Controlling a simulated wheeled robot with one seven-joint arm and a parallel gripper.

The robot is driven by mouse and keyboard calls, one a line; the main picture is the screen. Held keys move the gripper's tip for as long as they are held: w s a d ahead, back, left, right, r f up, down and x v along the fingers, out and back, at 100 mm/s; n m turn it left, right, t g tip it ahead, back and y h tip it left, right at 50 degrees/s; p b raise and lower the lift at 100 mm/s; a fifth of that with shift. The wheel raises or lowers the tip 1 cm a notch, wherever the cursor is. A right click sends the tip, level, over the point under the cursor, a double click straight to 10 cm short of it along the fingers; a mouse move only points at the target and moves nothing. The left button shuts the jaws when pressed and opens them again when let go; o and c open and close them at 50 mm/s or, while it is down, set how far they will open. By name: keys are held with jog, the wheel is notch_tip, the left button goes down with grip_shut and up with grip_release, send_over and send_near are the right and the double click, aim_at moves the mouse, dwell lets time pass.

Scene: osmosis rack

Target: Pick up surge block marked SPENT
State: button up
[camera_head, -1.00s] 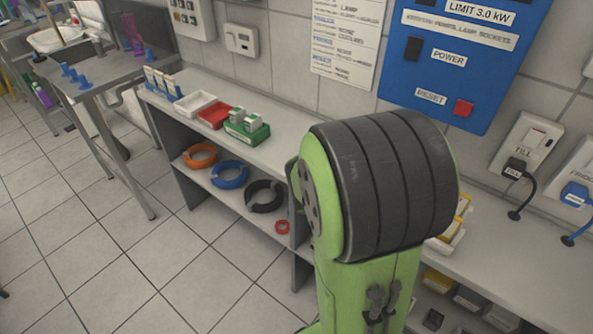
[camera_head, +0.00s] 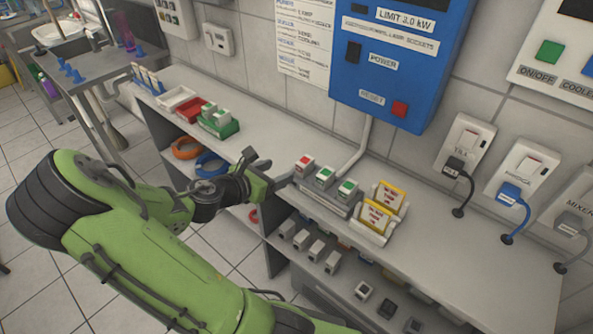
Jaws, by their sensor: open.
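Three small blocks stand in a row in a grey holder (camera_head: 335,207) on the counter. One has a red top (camera_head: 304,163); the other two have green tops (camera_head: 325,176) (camera_head: 346,188). Any lettering on them is too small to read, so I cannot tell which is marked SPENT. My gripper (camera_head: 268,170) is open and appears empty, at the counter's front edge, left of the red-topped block and apart from it. My green arm reaches in from the lower left and hides part of the lower shelf.
A white holder with yellow-edged cards (camera_head: 380,215) stands right of the blocks. A white tray (camera_head: 176,98), a red tray (camera_head: 192,110) and a green holder (camera_head: 220,125) stand left. Plugs and cords (camera_head: 459,172) line the wall. The right counter is clear.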

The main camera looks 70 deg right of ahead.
aim_at(301, 163)
jog(key=b+x, duration=0.1)
jog(key=x, duration=0.3)
jog(key=b+x, duration=0.1)
jog(key=x, duration=0.3)
jog(key=b+x, duration=0.1)
jog(key=x, duration=0.3)
jog(key=shift+s+d+f+b, duration=0.15)
jog(key=shift+s+f+b, duration=0.15)
jog(key=shift+s+f, duration=0.1)
jog(key=shift+w+r, duration=0.1)
jog(key=shift+c, duration=0.3)
jog(key=c, duration=1)
jog(key=shift+r, duration=0.1)
jog(key=shift+c, duration=0.2)
